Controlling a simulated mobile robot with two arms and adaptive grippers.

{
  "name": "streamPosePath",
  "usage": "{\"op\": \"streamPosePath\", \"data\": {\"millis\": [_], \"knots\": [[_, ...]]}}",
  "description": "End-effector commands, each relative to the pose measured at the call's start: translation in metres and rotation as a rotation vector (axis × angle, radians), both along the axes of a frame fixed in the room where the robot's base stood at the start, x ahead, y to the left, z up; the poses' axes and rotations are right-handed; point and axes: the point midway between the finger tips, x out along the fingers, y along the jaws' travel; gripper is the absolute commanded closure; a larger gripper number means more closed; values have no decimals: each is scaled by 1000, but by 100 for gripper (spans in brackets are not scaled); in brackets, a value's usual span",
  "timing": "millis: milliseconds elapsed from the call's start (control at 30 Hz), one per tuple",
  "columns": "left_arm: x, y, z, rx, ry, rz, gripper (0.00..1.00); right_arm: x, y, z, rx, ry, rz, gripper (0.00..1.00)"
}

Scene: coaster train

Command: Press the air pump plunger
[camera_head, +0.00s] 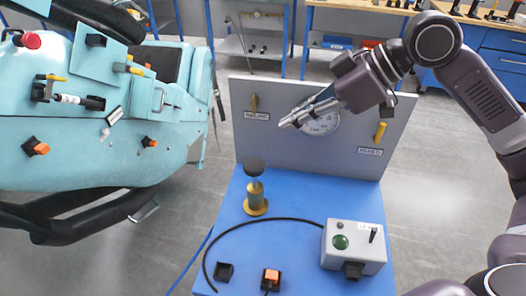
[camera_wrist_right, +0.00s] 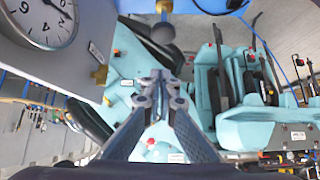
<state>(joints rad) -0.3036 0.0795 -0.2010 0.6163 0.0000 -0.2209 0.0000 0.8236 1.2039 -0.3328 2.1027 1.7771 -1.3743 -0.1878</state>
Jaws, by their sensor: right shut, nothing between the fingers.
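The air pump (camera_head: 257,206) is a brass cylinder on a round base, standing upright on the blue bench. Its plunger has a dark round knob (camera_head: 254,166) on top, raised above the cylinder. The knob also shows near the top of the right wrist view (camera_wrist_right: 163,33). My right gripper (camera_head: 290,122) is shut and empty. It is in front of the upright grey panel, above and to the right of the knob, apart from it. In the right wrist view its fingertips (camera_wrist_right: 158,80) are together. My left gripper is not in view.
The grey panel (camera_head: 350,155) carries a round gauge (camera_head: 321,122) and yellow handles close to my right gripper. A grey control box (camera_head: 353,249) with a green button sits on the blue bench (camera_head: 295,198). The turquoise train car (camera_head: 70,160) stands at the left.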

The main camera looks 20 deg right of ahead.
Motion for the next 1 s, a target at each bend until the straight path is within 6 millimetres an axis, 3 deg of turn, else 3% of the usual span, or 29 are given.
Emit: {"op": "streamPosePath", "data": {"millis": [400,633,1000], "knots": [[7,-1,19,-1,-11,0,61,33,53,-60,3,4,5,100],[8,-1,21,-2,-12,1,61,31,49,-92,-1,3,1,100],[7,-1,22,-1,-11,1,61,32,49,-99,-1,0,1,100]]}}
